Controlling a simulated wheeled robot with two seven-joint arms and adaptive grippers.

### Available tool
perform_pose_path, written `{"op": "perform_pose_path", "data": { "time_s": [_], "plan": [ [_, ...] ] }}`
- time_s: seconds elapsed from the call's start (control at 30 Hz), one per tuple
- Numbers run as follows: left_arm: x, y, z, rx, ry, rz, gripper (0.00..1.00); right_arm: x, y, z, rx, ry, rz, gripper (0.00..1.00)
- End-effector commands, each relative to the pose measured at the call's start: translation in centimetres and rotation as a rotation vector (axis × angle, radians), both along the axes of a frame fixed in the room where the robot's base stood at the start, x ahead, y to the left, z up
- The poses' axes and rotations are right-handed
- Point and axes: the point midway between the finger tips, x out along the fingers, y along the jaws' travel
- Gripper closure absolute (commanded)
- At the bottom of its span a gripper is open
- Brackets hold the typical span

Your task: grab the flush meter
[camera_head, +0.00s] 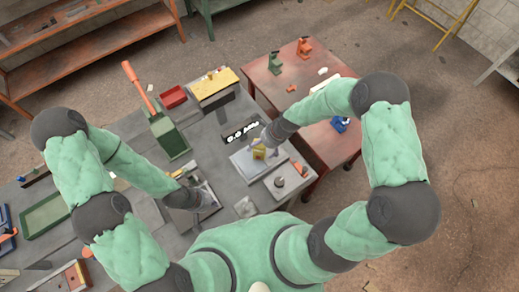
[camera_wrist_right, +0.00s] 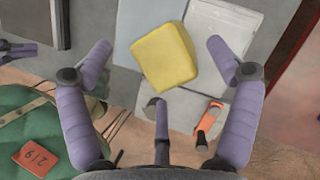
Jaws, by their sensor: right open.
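A yellow block (camera_head: 259,153), which I take to be the flush meter, sits on a light grey plate (camera_head: 243,165) on the bench. In the right wrist view the yellow block (camera_wrist_right: 165,57) lies tilted between the spread fingertips of my right gripper (camera_wrist_right: 158,48). Clear gaps show on both sides of it. My right gripper (camera_head: 268,143) is open, above and beside the block, and partly covers it in the head view. My left gripper (camera_head: 203,200) is low over the bench to the left; its fingers are too small to read.
A dark display (camera_head: 240,132) with white characters lies behind the plate. A green lever press (camera_head: 169,137) stands left. A red table (camera_head: 262,80) adjoins the bench at right.

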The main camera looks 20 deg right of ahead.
Motion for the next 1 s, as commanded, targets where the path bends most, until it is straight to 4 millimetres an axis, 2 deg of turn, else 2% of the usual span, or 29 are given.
{"op": "perform_pose_path", "data": {
  "time_s": [0.1, 0.2, 0.5, 0.57, 0.73, 0.77, 0.83, 0.87, 1.0],
  "plan": [
    [0.0, 0.0, 0.1, 0.000, 0.000, 0.000, 1.00, 0.1, 0.7, -1.7, 0.000, 0.002, 0.002, 0.10],
    [0.0, 0.0, 0.0, 0.000, -0.001, 0.000, 1.00, 0.4, 1.0, -2.6, 0.000, 0.000, 0.000, 0.10],
    [0.0, 0.0, 0.0, 0.000, 0.000, 0.000, 1.00, 0.4, 1.2, -3.0, 0.000, -0.001, 0.000, 0.10],
    [0.0, 0.0, 0.0, 0.000, 0.000, 0.000, 1.00, 0.4, 1.2, -3.0, 0.000, -0.001, 0.000, 0.25],
    [0.0, 0.0, 0.0, 0.000, 0.000, 0.000, 1.00, 0.4, 1.2, -3.0, 0.000, -0.001, 0.000, 0.73],
    [0.0, 0.0, 0.0, 0.000, 0.000, 0.000, 1.00, 0.4, 1.2, -3.0, 0.000, 0.000, 0.000, 0.77],
    [0.0, 0.0, 0.0, 0.000, 0.000, 0.000, 1.00, 0.4, 1.2, -2.9, 0.000, -0.001, 0.000, 0.77],
    [0.0, 0.0, 0.0, 0.000, 0.000, 0.000, 1.00, 0.4, 1.2, -2.9, 0.000, -0.001, 0.000, 0.83],
    [0.0, 0.0, 0.0, 0.000, 0.000, 0.000, 1.00, 0.4, 1.2, -2.9, 0.000, -0.001, 0.000, 0.83]
  ]
}}
